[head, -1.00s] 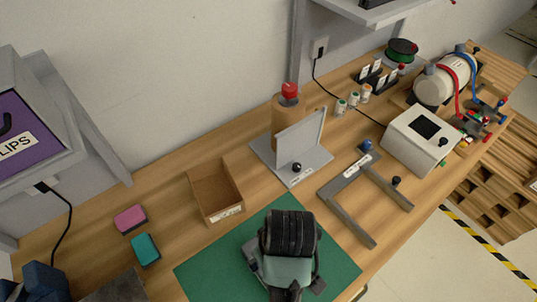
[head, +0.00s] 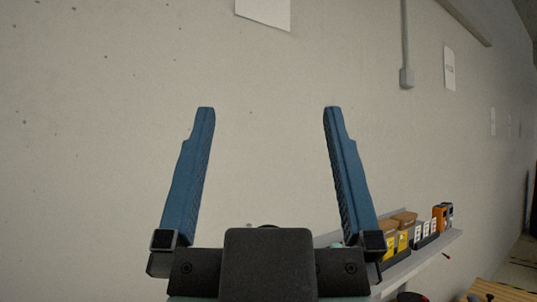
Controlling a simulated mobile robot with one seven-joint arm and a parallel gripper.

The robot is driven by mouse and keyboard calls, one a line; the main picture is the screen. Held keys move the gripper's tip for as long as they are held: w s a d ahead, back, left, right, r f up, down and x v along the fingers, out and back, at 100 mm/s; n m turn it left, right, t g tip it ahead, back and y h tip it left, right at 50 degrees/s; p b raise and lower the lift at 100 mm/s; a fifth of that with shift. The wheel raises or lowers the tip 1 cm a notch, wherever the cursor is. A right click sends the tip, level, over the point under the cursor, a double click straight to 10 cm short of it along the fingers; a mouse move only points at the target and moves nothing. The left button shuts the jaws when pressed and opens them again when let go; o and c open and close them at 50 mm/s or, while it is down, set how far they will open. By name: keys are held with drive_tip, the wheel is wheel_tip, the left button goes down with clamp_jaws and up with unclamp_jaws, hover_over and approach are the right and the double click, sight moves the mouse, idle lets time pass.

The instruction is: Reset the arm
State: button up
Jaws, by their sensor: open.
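My gripper (head: 268,112) is raised in the middle of the head view, in front of the bare wall. Its two blue fingers stand upright and wide apart. It is open, and nothing is between the fingers. The workbench and most of the things on it are out of view or hidden behind my gripper.
A grey wall shelf (head: 428,250) at lower right holds several small boxes, among them yellow and orange ones. Paper sheets hang on the wall (head: 265,12). The wall around my fingers is clear.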

wheel_tip(320, 180, down, 4)
drive_tip(key=b, duration=0.4)
drive_tip(key=shift+w, duration=0.15)
idle(0.7)
